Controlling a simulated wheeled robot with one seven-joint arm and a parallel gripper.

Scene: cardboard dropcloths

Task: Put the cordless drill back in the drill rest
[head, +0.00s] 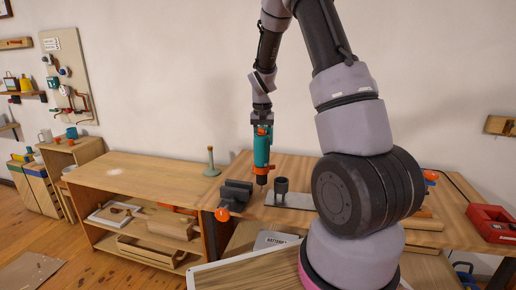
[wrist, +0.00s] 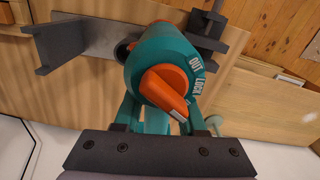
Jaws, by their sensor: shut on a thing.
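The teal cordless drill (head: 261,151), with orange parts and a dark tip, hangs upright, tip down. My gripper (head: 262,124) is shut on its upper end. In the wrist view the drill (wrist: 158,52) fills the middle, its orange knob facing the camera beside the words OUT and LOCK. The drill rest appears as a dark round cup (head: 281,185) on a flat grey plate (head: 292,200) on the bench. The drill's tip is just left of the cup and looks apart from it. In the wrist view the drill covers most of the cup (wrist: 122,48); a dark bracket stands left on the plate.
A dark vise (head: 236,193) with an orange knob stands left of the drill, near the bench edge. A red case (head: 490,222) lies at far right. My arm hides part of the bench. The left bench top (head: 135,178) is mostly clear.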

